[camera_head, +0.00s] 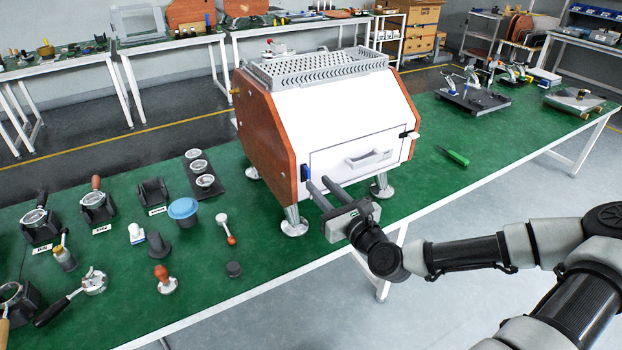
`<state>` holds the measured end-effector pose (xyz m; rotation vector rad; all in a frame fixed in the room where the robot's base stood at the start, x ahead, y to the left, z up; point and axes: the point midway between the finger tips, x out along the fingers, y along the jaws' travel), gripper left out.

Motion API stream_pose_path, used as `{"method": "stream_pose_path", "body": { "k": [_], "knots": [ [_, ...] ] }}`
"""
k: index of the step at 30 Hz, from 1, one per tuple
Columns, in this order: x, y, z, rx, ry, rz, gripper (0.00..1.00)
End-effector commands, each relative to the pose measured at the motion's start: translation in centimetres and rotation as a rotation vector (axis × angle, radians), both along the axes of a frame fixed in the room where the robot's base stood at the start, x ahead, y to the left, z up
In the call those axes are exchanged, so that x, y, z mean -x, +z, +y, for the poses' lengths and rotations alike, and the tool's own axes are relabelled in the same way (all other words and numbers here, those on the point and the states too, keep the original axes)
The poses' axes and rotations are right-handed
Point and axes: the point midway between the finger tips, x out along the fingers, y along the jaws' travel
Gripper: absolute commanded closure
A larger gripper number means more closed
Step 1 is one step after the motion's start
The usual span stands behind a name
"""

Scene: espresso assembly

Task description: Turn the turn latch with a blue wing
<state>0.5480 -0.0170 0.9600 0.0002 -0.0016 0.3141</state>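The turn latch with a blue wing (306,173) is at the left edge of the white front panel of the espresso machine (338,112). The wing looks upright. My gripper (317,181) reaches toward the panel from the lower right. Its two long dark fingers are apart, with a gap between them. The left fingertip is close below the blue wing; I cannot tell whether it touches. The wing's lower part is partly hidden by the finger.
A second latch, black and white (410,135), is at the panel's right edge. A grey handle (369,158) sticks out of the panel. A green-handled tool (454,156) lies to the right on the green table (432,190). Portafilters and small tools stand at left.

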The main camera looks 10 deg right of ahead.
Motion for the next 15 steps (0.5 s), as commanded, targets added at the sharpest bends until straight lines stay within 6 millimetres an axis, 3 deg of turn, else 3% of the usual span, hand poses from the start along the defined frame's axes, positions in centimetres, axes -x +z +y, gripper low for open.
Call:
{"method": "stream_pose_path", "body": {
  "k": [6, 15],
  "knots": [
    [-3.7, -0.1, 1.2, 0.002, 0.002, 0.0, 0.73],
    [-5.3, -0.1, 1.7, 0.001, 0.0, 0.002, 0.73]
  ]
}}
